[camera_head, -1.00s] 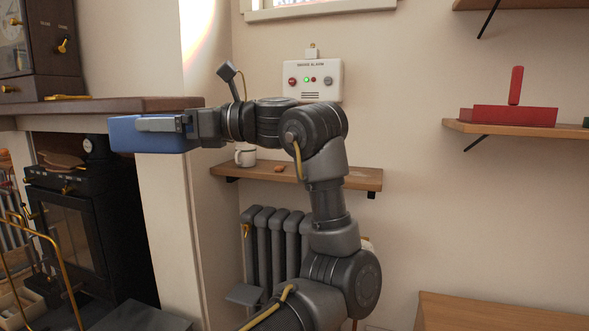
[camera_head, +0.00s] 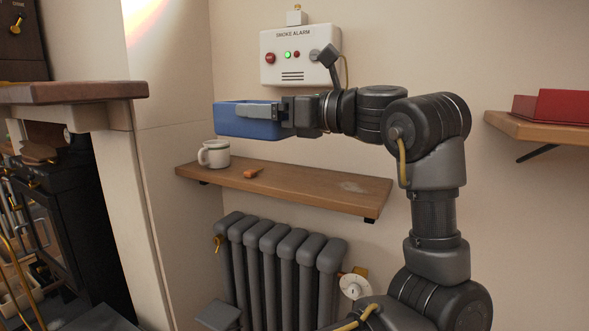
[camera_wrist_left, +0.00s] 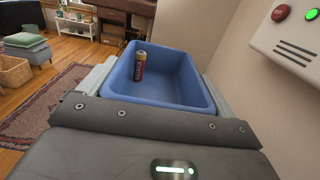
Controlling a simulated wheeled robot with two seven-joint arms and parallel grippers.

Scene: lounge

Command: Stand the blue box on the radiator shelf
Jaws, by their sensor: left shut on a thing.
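The blue box (camera_head: 247,128) is an open-topped tub, held roughly level in the air above the left part of the radiator shelf (camera_head: 305,190). My left gripper (camera_head: 252,110) is shut on it, coming from the right in the head view. The left wrist view shows the tub (camera_wrist_left: 180,85) between the fingers, with a small red-and-tan cylinder (camera_wrist_left: 140,66) upright inside. The radiator shelf is a wooden board on the wall, clearly below the tub. My right gripper is not in view.
A white mug (camera_head: 214,153) and a small orange object (camera_head: 253,173) are on the shelf's left part; its right part is bare except for a pale patch. A smoke alarm (camera_head: 300,55) is on the wall above. A radiator (camera_head: 280,260) stands below. A mantel (camera_head: 75,92) is at left.

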